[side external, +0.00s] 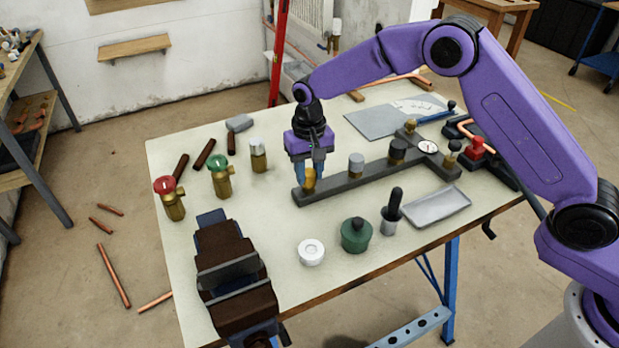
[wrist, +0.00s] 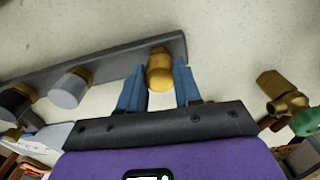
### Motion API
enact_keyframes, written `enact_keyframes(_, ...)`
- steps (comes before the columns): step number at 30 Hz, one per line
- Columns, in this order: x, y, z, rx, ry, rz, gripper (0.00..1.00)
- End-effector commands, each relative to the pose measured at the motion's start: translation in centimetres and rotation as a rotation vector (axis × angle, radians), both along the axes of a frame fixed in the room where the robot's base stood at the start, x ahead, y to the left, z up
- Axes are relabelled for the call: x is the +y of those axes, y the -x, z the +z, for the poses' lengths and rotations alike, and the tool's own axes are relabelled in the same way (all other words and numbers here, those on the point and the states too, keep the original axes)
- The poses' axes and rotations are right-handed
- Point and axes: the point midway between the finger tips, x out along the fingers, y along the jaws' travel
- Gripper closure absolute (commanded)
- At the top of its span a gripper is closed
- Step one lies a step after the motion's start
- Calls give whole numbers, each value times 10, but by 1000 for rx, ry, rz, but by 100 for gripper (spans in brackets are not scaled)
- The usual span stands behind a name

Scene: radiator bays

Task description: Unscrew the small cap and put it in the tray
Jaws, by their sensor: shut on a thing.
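The small brass cap (side external: 309,182) is at the left end of the dark manifold bar (side external: 330,190). In the wrist view the cap (wrist: 160,72) shows between my blue fingers. My gripper (side external: 309,175) points down over that end of the bar and is shut on the cap. The cap's lower edge and the thread under it are hidden, so I cannot tell how far it is unscrewed. The shallow grey metal tray (side external: 437,207) lies at the right front of the table and looks empty.
A grey cap (side external: 356,163) and a black cap (side external: 398,150) stand along the bar. A dropper bottle (side external: 391,215), green pot (side external: 356,235) and white roll (side external: 311,252) stand in front of it. Brass valves (side external: 220,178) and a vise (side external: 232,275) are to the left.

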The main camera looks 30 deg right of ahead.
Motion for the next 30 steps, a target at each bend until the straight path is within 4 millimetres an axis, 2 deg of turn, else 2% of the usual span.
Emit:
enact_keyframes(18, -1, 0, 0, 1, 1, 717, 100)
enact_keyframes(22, -1, 0, 0, 1, 1, 783, 100)
enact_keyframes(29, -1, 0, 0, 1, 1, 789, 100)
enact_keyframes(30, -1, 0, 0, 1, 1, 789, 57)
